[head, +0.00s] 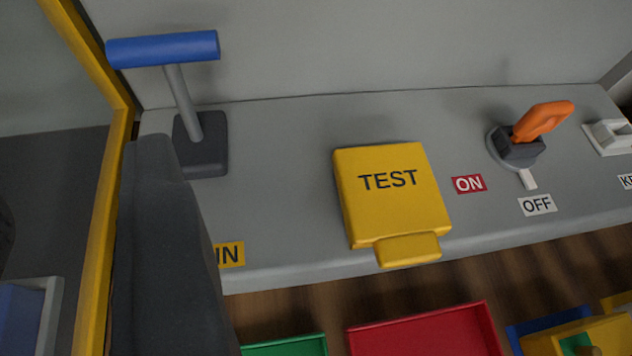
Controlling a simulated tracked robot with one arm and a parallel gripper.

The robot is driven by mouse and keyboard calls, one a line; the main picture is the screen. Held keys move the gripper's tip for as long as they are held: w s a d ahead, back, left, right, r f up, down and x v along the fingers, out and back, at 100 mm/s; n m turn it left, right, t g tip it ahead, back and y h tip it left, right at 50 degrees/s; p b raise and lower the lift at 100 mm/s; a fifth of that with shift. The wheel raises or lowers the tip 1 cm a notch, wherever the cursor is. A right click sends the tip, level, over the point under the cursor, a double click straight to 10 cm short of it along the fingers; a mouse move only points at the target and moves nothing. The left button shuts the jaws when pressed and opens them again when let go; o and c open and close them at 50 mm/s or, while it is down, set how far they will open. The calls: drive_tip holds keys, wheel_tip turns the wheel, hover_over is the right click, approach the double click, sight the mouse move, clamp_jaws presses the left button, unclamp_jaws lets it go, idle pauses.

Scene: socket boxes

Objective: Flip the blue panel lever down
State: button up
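The blue panel lever (163,49) is at the upper left. It has a blue crossbar on a grey rod that rises from a dark base on the grey panel (275,180). The rod stands up, leaning slightly left in the picture. A dark grey part of my gripper (165,240) fills the lower left foreground, its tip just below and left of the lever's base in the picture. It partly covers a yellow label ending in "N". Only one finger shows, so its opening is hidden. I see no contact with the crossbar.
A yellow TEST cover (392,200) sits mid-panel. An orange-handled switch (540,122) stands right, by the ON and OFF labels, with a white fixture (610,136) beyond. A yellow frame post (93,250) runs along the left. Red (425,330) and green (285,347) bins lie below.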

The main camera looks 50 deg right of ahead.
sight(177, 87)
drive_tip(key=shift+g+h, duration=0.3)
drive_tip(key=shift+h, duration=0.1)
drive_tip(key=x, duration=0.4)
drive_tip(key=s+d+f+b+x, duration=0.1)
drive_tip(key=x, duration=0.4)
drive_tip(key=f+x, duration=0.1)
drive_tip(key=x, duration=0.4)
drive_tip(key=shift+s+d+f+b, duration=0.15)
drive_tip(key=shift+s+f+b, duration=0.05)
drive_tip(key=shift+s+b, duration=0.1)
clamp_jaws()
